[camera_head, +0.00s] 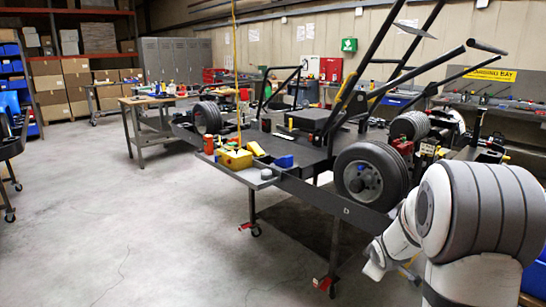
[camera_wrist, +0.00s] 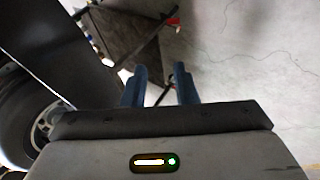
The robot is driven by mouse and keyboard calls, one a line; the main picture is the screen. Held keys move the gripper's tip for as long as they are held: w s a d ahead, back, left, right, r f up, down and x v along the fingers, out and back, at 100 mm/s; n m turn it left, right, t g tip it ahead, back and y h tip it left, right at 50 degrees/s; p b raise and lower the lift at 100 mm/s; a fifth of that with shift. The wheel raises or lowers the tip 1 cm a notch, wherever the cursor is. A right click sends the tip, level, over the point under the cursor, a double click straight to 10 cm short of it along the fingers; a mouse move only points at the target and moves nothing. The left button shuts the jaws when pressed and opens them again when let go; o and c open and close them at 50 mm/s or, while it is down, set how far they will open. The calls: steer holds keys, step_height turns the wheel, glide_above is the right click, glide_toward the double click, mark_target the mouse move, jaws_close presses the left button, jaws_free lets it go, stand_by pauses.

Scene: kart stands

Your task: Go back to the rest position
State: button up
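My gripper (camera_wrist: 160,70) shows in the wrist view with its two blue-grey fingers apart and nothing between them. Beyond the fingertips are the pale concrete floor and a dark flat area. In the head view my grey and white arm is folded at the lower right, in front of the kart stand. The fingers cannot be made out in that view.
A kart on a dark wheeled stand (camera_head: 320,200) fills the middle right, close to my arm. Its near wheel (camera_head: 370,177) also shows at the wrist view's left edge (camera_wrist: 22,120). A workbench (camera_head: 150,100) stands behind. The floor (camera_head: 110,220) at left is clear.

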steer(key=s+a+r+m+g+p, duration=0.1)
steer(key=s+a+r+m+p, duration=0.2)
steer(key=s, duration=0.7)
steer(key=s+a+r+m+g+y+p, duration=0.1)
steer(key=s+a+r+m+g+p, duration=0.1)
steer(key=s+a+r, duration=0.4)
steer(key=s+a+r+m+g+y+p, duration=0.1)
steer(key=s+a+r+m+p, duration=0.3)
steer(key=s+r, duration=0.8)
steer(key=shift+s+a+r+g+p, duration=0.3)
steer(key=shift+s+a+g+p, duration=0.45)
steer(key=shift+s, duration=0.5)
